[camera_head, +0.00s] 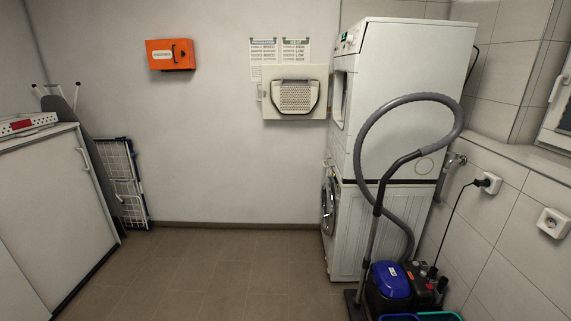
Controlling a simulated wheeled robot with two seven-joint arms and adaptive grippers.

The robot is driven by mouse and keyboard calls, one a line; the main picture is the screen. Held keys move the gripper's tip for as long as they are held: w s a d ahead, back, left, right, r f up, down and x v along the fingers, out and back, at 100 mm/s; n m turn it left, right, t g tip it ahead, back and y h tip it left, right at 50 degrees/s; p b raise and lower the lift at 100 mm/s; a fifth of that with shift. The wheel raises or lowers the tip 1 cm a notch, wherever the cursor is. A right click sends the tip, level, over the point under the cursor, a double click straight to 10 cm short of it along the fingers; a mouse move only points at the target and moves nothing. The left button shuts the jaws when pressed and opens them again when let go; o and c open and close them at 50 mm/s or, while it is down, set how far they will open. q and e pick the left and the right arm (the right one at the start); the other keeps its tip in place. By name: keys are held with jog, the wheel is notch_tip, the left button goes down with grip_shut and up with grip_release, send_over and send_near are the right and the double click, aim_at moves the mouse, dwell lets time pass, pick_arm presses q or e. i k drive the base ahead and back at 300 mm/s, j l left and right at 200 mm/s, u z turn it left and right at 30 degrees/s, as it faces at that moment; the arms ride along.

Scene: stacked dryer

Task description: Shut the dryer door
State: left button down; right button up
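The white dryer (410,95) stands on top of a white washing machine (385,230) at the right, its front facing left. Its square white door (268,108) is open. It stands out to the left from the dryer's far front edge, its inner side with a grey perforated piece (296,97) facing me. The dryer's opening (340,100) shows as a narrow strip at the left edge of its body. Neither of my grippers is in view.
A vacuum cleaner (390,282) with its grey hose (400,101) stands in front of the stack's near side. White cabinets (45,190) and a folded drying rack (122,185) are at the left. An orange box (168,55) hangs on the wall. The middle floor (215,275) is clear.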

aim_at(278, 102)
jog(key=i+u, duration=0.3)
jog(key=i, duration=1.3)
jog(key=i+j+z, duration=0.1)
jog(key=i, duration=0.7)
jog(key=i+j+z, duration=0.2)
jog(key=i, duration=0.25)
jog(key=i+j+z, duration=0.2)
jog(key=i, duration=0.2)
jog(key=i+j+z, duration=0.2)
jog(key=i, duration=0.2)
jog(key=l, duration=0.1)
